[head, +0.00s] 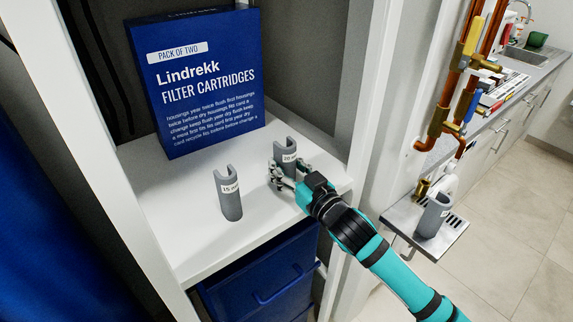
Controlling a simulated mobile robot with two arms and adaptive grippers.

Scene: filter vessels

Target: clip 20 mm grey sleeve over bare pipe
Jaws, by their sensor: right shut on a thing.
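A grey slotted sleeve (285,151) with a label that reads "20" stands upright on the white shelf. My right gripper (281,176) is shut on its lower part, and the fingers hide some of it. Another grey sleeve (230,197), labelled "15 mm", stands apart to its left on the same shelf. Copper pipes (494,30) run up the wall at the right, with brass fittings and yellow and blue parts. I cannot tell which stretch is the bare pipe. My left gripper is not in view.
A blue filter cartridge box (196,80) stands at the back of the shelf (190,240). Blue drawers (262,275) sit below. A third grey sleeve (433,215) stands on a slotted metal tray (403,215) below the pipes. A white cabinet upright separates shelf and pipes.

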